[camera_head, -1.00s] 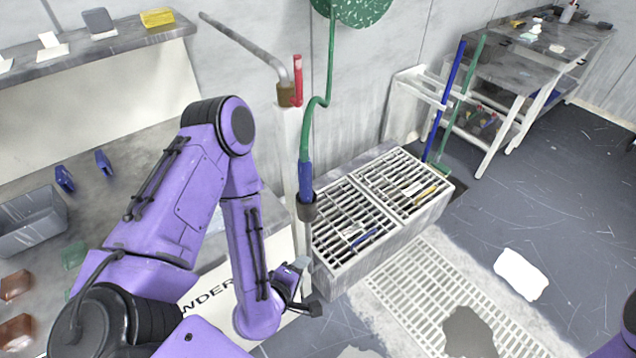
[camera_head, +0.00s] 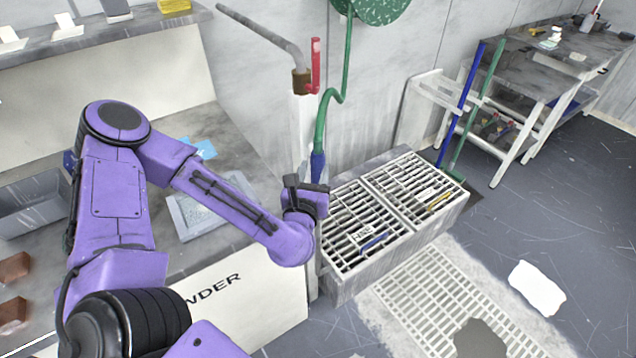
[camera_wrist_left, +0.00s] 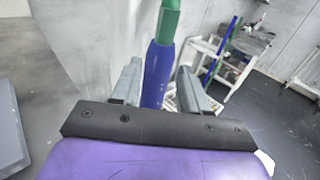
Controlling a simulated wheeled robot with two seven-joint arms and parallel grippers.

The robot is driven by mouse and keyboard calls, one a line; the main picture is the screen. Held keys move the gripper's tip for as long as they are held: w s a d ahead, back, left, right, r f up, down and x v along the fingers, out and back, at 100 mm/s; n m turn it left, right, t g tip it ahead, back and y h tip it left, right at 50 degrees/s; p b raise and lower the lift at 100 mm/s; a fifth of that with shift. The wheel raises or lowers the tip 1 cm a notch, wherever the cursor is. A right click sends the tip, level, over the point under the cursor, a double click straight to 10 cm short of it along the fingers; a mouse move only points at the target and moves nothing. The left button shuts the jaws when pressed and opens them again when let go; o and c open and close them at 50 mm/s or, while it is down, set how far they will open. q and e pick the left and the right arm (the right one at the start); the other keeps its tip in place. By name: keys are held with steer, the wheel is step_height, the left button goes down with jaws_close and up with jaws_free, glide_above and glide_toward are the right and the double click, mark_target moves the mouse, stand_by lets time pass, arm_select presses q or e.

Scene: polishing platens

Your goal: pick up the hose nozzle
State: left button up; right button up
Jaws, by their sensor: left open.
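The hose nozzle (camera_head: 317,164) is blue and hangs upright at the end of a green hose (camera_head: 327,108), beside the pipe post. Its lower part is hidden behind my left gripper (camera_head: 308,188) in the head view. In the left wrist view the blue nozzle (camera_wrist_left: 157,72) stands between the two grey fingers of the left gripper (camera_wrist_left: 158,82), with the green hose above it. The fingers are apart, with a visible gap on each side of the nozzle. I cannot tell how deep between them it sits. My right gripper is not in view.
A red-handled tap (camera_head: 315,65) is above the nozzle. A slatted rack (camera_head: 345,285) stands at the right, with a blue pole (camera_head: 463,100) and a green pole beyond it. A grey bench (camera_head: 235,150) lies at left. The floor at right is mostly open.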

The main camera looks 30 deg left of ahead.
mark_target(316, 164)
arm_select(q)
steer(key=shift+x, duration=1.6)
steer(key=shift+s, duration=0.1)
jaws_close()
